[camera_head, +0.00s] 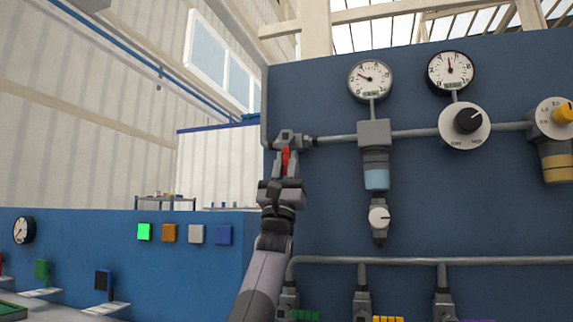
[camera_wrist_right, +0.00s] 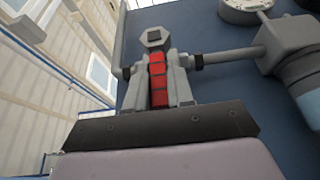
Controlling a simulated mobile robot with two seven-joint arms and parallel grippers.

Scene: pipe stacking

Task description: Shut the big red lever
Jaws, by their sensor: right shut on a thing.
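The big red lever (camera_head: 285,158) is on a grey valve (camera_head: 288,138) at the upper left of the blue panel, where a grey pipe ends. In the right wrist view the red lever (camera_wrist_right: 158,80) hangs down below the valve's hexagonal cap (camera_wrist_right: 154,38). My right gripper (camera_head: 284,172) reaches up from below, and its fingers are closed on both sides of the lever. The fingers also show in the right wrist view (camera_wrist_right: 158,88), and they hide the lever's sides. My left gripper is not in view.
A grey pipe (camera_head: 335,139) runs right from the valve to a regulator (camera_head: 375,155) with a clear blue bowl. Two gauges (camera_head: 370,80) and a black knob (camera_head: 468,120) are farther right. Small valves with green and yellow handles (camera_head: 388,318) are below.

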